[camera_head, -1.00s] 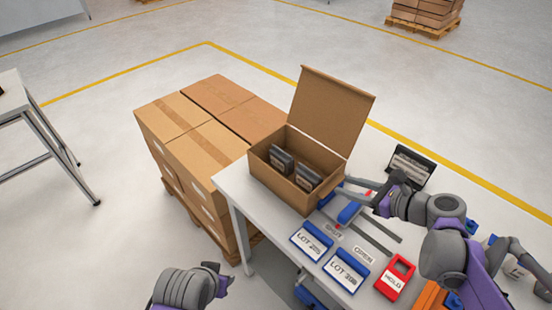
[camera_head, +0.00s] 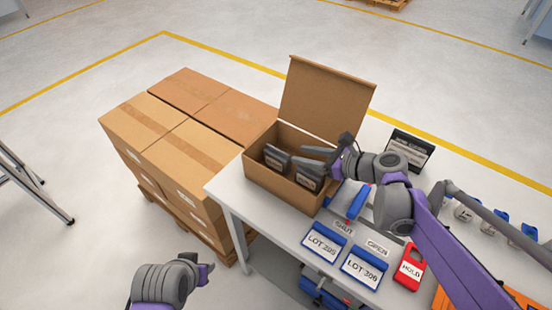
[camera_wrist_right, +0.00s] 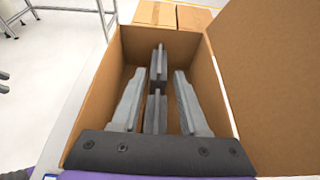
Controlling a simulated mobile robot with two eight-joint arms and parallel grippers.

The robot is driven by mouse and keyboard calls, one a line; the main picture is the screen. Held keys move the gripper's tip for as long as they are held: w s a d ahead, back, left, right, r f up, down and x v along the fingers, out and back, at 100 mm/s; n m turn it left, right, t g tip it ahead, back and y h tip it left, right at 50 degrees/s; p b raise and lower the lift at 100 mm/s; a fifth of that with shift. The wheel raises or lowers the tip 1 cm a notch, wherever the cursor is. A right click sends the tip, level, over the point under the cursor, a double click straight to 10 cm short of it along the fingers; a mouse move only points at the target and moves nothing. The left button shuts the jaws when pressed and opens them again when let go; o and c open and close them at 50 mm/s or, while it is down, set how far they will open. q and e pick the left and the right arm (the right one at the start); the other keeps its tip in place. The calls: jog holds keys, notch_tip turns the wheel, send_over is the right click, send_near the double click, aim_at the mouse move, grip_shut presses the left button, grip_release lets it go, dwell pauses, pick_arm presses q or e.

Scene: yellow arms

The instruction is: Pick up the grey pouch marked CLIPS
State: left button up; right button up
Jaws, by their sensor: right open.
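Two dark grey pouches stand in an open cardboard box (camera_head: 272,184) on the table. One is at the left (camera_head: 277,158), the other at the right (camera_head: 308,179). Their labels are too small to read, so I cannot tell which says CLIPS. My right gripper (camera_head: 314,160) is open and reaches into the box from the right. In the right wrist view its fingers (camera_wrist_right: 159,75) are spread on either side of the nearer pouch (camera_wrist_right: 155,112), with the farther pouch (camera_wrist_right: 158,62) beyond. My left gripper (camera_head: 207,272) is away from the table; its jaws are unclear.
The box's raised lid (camera_head: 326,98) stands behind the pouches. Stacked cartons (camera_head: 190,135) are left of the table. Blue LOT holders (camera_head: 325,242), a red HOLD tag (camera_head: 409,268) and a dark sign (camera_head: 408,150) are on the table.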

aim_at(278, 150)
jog(key=x, duration=0.7)
jog(key=shift+w+a, duration=0.1)
jog(key=shift+a, duration=0.05)
grip_shut()
dwell(1.2)
